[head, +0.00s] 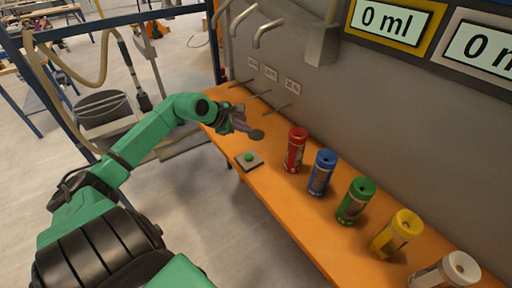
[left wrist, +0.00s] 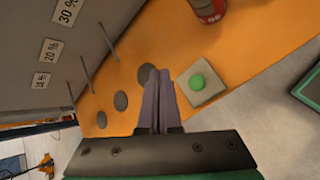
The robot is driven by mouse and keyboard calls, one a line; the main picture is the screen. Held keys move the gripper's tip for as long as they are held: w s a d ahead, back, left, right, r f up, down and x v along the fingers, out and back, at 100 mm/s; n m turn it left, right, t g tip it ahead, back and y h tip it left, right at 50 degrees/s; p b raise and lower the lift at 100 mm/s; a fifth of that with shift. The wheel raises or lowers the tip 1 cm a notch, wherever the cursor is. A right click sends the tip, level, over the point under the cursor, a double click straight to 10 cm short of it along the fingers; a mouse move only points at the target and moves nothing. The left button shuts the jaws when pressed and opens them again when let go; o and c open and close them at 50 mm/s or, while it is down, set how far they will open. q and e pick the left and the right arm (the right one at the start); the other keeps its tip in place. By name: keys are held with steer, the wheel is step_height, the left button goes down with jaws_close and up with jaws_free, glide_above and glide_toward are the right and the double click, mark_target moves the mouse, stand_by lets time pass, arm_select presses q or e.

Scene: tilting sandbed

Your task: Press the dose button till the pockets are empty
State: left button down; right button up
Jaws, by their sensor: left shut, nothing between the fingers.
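The dose button (head: 249,157) is a green dome on a pale square base near the front edge of the orange bench. It also shows in the left wrist view (left wrist: 197,82), just right of my fingertips. My left gripper (head: 250,131) is shut and empty, above the bench and behind the button, apart from it. In the left wrist view its fingers (left wrist: 158,75) lie together. I cannot make out any pockets. My right gripper is not in view.
Red (head: 295,150), blue (head: 321,172), green (head: 356,200), yellow (head: 397,233) and white (head: 447,271) canisters stand in a row on the bench (head: 280,210). Thin rods stick out from the wall below percentage labels (left wrist: 49,51). Dark discs (left wrist: 120,101) lie on the bench.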

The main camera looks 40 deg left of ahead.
mark_target(246, 157)
arm_select(q)
steer(key=f+b, duration=0.2)
steer(key=f, duration=0.2)
steer(key=f+b, duration=0.3)
steer(key=f, duration=0.2)
steer(key=shift+s+b, duration=0.2)
steer(key=shift+b, duration=0.15)
steer(key=shift+r, duration=0.15)
steer(key=shift+d, duration=0.1)
stand_by(1.4)
steer(key=shift+f+b, duration=0.4)
steer(key=shift+b, duration=0.1)
